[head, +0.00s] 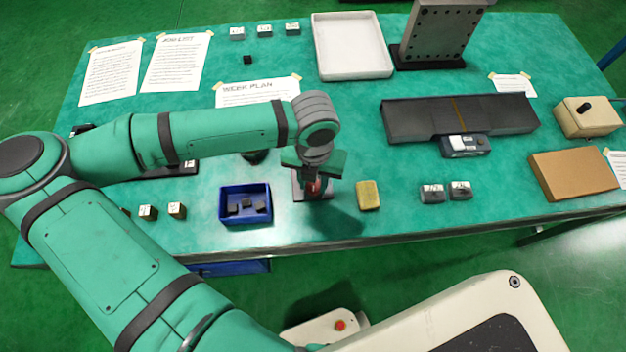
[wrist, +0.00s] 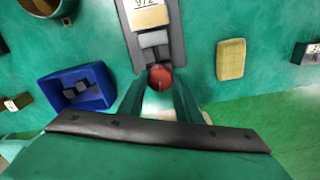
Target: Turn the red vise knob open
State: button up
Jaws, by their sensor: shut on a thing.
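The red vise knob (wrist: 160,77) shows in the wrist view between the fingertips of my gripper (wrist: 160,90). The fingers point down at it, one on each side, and are shut on it. The grey vise (wrist: 176,48) extends beyond the knob, with a pale labelled block (wrist: 148,14) at its far part. In the head view my gripper (head: 313,184) is over the table's front edge area, and a bit of red knob (head: 312,188) shows between the fingers. My gripper and wrist hide most of the vise there.
A blue bin (head: 246,219) with dark blocks stands left of the vise. A yellow sponge-like block (head: 368,195) lies to the right, with two grey labelled blocks (head: 432,193) farther right. A black conveyor (head: 410,122) and a white tray (head: 352,72) are farther back.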

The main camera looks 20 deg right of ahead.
aim_at(314, 185)
jog(key=shift+d+n, duration=0.2)
jog(key=shift+n, duration=0.9)
jog(key=shift+w, duration=0.1)
jog(key=o, duration=1.1)
jog(key=shift+a, duration=0.1)
notch_tip(314, 185, up, 11)
jog(key=shift+f, duration=0.1)
